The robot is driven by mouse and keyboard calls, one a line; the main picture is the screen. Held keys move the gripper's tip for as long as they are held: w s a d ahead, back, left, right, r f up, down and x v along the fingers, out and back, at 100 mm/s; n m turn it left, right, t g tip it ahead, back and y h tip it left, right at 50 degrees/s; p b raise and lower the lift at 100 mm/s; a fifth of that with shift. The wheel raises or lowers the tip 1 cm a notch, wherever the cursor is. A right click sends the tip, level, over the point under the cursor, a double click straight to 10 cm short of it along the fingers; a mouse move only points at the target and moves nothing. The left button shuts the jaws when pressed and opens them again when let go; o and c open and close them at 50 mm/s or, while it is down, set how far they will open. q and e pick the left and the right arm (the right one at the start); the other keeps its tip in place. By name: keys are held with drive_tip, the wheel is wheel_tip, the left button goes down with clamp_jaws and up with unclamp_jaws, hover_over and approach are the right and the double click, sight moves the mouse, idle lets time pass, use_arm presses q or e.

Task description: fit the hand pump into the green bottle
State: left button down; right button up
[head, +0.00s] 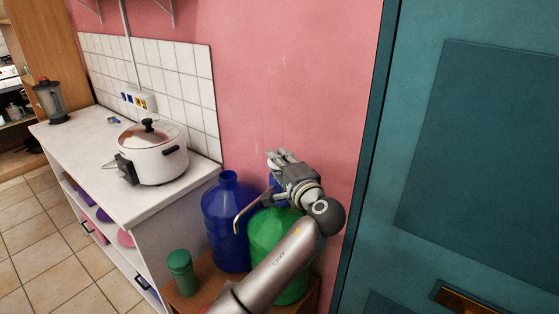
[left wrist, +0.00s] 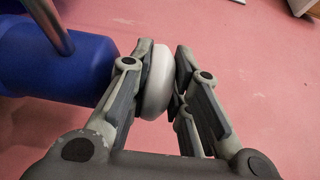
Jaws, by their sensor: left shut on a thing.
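The hand pump has a blue body (left wrist: 55,65), a thin metal spout (left wrist: 50,22) and a pale round top (left wrist: 157,82). My left gripper (head: 280,158) is shut on that pale top; its two fingers also show in the left wrist view (left wrist: 160,88). In the head view the bent spout (head: 252,205) sticks out to the left below the gripper. The green bottle (head: 265,238) stands under my gripper and forearm, which hide its neck and much of its body. I cannot tell whether the pump touches the bottle's mouth. My right gripper is not in view.
A blue bottle (head: 228,225) stands close to the left of the green one. A white counter (head: 98,160) bears a cooking pot (head: 155,158) and blender (head: 51,102). A teal door (head: 470,160) is at right.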

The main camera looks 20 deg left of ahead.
use_arm(q)
drive_tip(key=shift+f, duration=0.4)
idle(0.6)
drive_tip(key=c, duration=1.3)
unclamp_jaws()
drive_tip(key=shift+f, duration=0.15)
drive_tip(key=shift+s+d, duration=0.1)
drive_tip(key=shift+s, duration=0.05)
drive_tip(key=shift+p+v, duration=1.2)
drive_tip(key=shift+v, duration=5.2)
drive_tip(key=shift+d+f, duration=0.1)
drive_tip(key=shift+f, duration=0.1)
